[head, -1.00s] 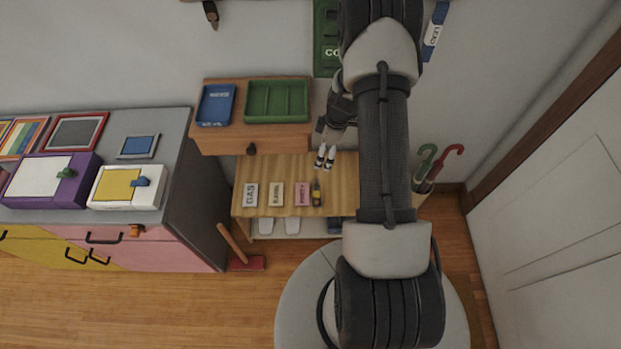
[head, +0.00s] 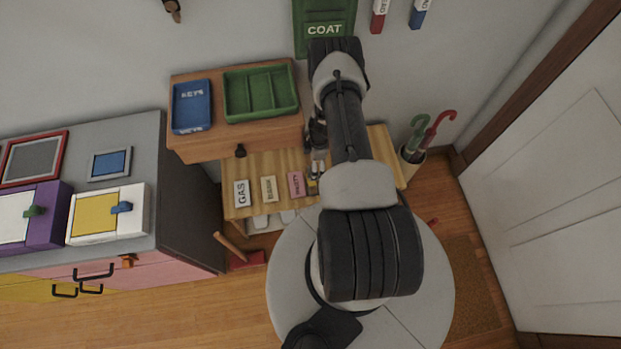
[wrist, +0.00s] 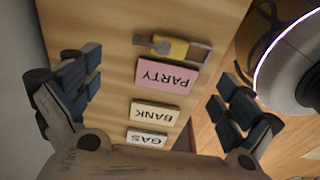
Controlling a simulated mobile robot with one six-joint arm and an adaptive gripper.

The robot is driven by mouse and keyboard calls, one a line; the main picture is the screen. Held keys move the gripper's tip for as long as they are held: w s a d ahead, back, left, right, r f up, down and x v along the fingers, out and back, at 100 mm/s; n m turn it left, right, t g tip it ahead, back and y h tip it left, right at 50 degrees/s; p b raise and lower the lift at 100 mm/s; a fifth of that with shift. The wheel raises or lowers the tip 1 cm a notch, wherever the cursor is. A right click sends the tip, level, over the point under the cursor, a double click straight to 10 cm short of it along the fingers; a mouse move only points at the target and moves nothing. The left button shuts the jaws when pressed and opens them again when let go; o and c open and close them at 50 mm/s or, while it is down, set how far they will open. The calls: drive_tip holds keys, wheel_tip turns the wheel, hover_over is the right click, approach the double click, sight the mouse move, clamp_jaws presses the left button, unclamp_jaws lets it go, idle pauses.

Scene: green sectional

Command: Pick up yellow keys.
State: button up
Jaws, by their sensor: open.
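The yellow keys (wrist: 172,47) lie on the wooden bench, beside the pink PARTY card, in the wrist view. They show as a small yellow and dark item in the head view (head: 313,187), partly hidden by my gripper. My gripper (wrist: 160,95) is open and empty, its dark-padded fingers spread wide on either side of the row of cards. In the head view my gripper (head: 317,167) hangs just above and behind the keys. Contact with the keys cannot be seen.
On the bench (head: 232,205) lie the PARTY card (head: 296,184), BANK card (head: 268,189) and GAS card (head: 241,193). A wooden shelf (head: 215,148) above holds a blue tray (head: 191,107) and a green tray (head: 260,94). An umbrella stand (head: 411,158) is at right.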

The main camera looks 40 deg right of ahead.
drive_tip(key=f, duration=0.2)
drive_tip(key=f+b, duration=0.1)
drive_tip(key=f, duration=0.1)
drive_tip(key=shift+w+a, duration=0.2)
wheel_tip(320, 180, down, 5)
drive_tip(key=b, duration=0.3)
drive_tip(key=shift+a, duration=0.15)
